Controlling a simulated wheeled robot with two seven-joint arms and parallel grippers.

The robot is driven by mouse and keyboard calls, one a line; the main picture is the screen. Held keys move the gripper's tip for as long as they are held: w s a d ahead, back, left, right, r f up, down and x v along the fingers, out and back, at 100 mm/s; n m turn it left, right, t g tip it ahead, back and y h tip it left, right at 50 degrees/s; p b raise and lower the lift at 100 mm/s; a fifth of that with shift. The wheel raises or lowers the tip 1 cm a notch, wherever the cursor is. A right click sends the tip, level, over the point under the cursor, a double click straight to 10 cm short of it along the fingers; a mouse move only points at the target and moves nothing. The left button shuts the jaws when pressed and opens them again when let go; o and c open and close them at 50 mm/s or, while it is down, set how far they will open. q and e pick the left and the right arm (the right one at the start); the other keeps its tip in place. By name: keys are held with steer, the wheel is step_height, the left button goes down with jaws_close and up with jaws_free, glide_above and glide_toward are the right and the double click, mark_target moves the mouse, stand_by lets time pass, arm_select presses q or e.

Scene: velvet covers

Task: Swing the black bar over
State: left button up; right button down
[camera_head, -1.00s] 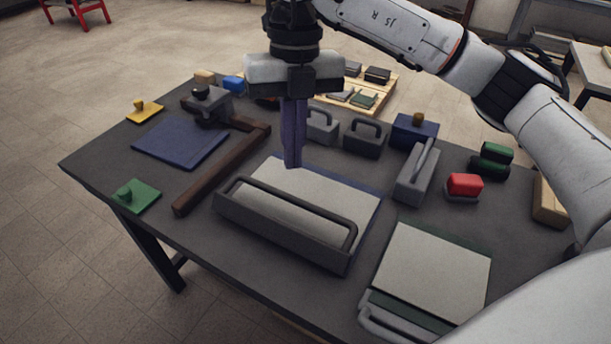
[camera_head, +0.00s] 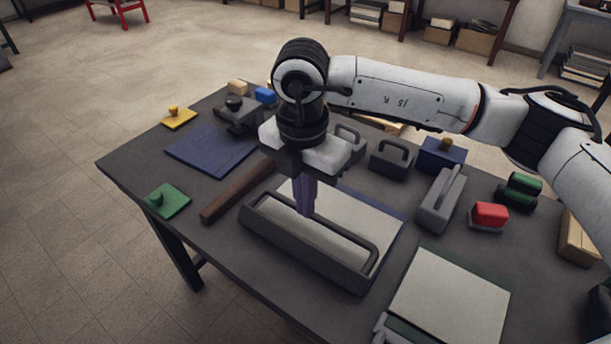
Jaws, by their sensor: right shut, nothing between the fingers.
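The black bar (camera_head: 312,249) is a dark, long piece with a loop handle. It lies along the near edge of a pale sheet (camera_head: 358,217) on a blue-edged board. My right gripper (camera_head: 305,211) comes down from above with its purplish fingers shut and empty. Its fingertips are over the pale sheet, close to the far side of the bar's handle. I cannot tell whether they touch the sheet or the bar. My left gripper is not in view.
A second pale board (camera_head: 450,300) lies at the near right. Grey handled blocks (camera_head: 390,160) and a red-topped block (camera_head: 489,214) stand behind and right.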

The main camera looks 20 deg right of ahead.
mark_target(317, 217)
steer(key=shift+w+d+f+p, duration=0.15)
steer(key=shift+w+d+f, duration=0.2)
steer(key=shift+f, duration=0.45)
steer(key=shift+w+d+f+p, duration=0.1)
steer(key=shift+w+d+f, duration=0.25)
steer(key=shift+f, duration=0.45)
steer(key=shift+w+d+f+p, duration=0.2)
steer(key=shift+d+f, duration=0.25)
steer(key=shift+f, duration=0.35)
steer(key=shift+w+d+f+g+y+b, duration=0.35)
steer(key=shift+d+f+y+b, duration=0.1)
steer(key=shift+f+b, duration=0.3)
steer(key=shift+r, duration=0.2)
step_height(317, 217, up, 13)
steer(key=shift+s+a+p, duration=0.4)
steer(key=shift+a+p, duration=0.05)
